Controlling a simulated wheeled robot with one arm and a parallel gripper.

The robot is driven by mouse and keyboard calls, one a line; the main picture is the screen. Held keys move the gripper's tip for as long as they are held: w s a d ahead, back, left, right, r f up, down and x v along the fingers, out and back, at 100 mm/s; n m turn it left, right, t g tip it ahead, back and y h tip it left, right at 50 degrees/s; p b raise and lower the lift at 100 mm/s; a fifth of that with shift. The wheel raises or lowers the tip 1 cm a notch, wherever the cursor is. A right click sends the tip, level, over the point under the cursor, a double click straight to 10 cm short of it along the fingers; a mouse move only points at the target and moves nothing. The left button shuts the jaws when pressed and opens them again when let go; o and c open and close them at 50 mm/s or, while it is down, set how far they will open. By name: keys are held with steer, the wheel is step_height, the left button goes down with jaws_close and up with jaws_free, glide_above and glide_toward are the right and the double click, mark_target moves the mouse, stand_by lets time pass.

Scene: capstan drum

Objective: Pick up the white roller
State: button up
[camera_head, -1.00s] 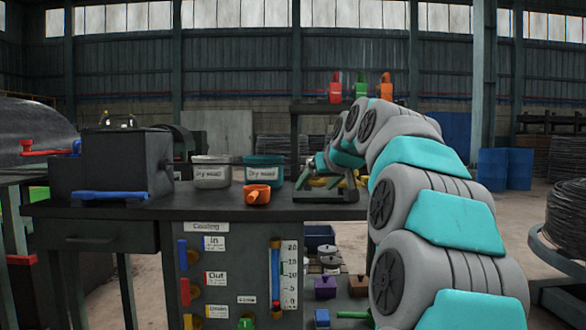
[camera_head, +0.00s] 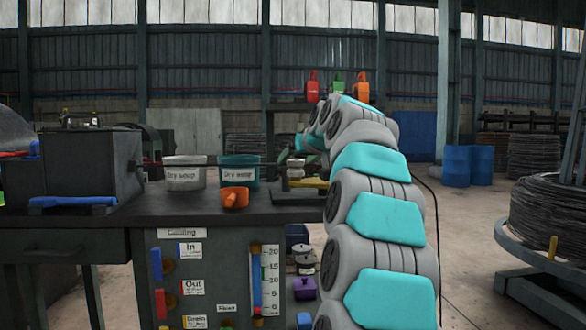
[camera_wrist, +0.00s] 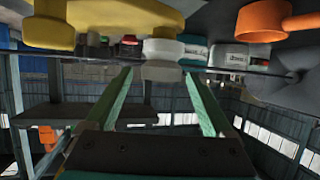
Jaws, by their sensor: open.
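The white roller (camera_wrist: 163,48) shows in the wrist view as a pale, short stacked shape beside a yellow part (camera_wrist: 95,20). My gripper (camera_wrist: 158,74) is open, with its two green fingers on either side of the roller's line and their tips close to it. I cannot tell whether they touch it. In the head view, the pale roller (camera_head: 296,170) sits above a yellow part (camera_head: 310,182) at the bench's right end. My gripper (camera_head: 288,156) is there beside it, small and partly hidden by my arm.
Two labelled buckets, white (camera_head: 184,173) and teal (camera_head: 239,174), and an orange cup (camera_head: 234,197) stand left of the roller on the dark bench (camera_head: 180,212). A thin dark line crosses behind the roller in the wrist view. A wire coil (camera_head: 550,208) stands at right.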

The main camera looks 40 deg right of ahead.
steer(key=shift+p+x, duration=0.4)
steer(key=shift+x, duration=2.3)
jaws_close()
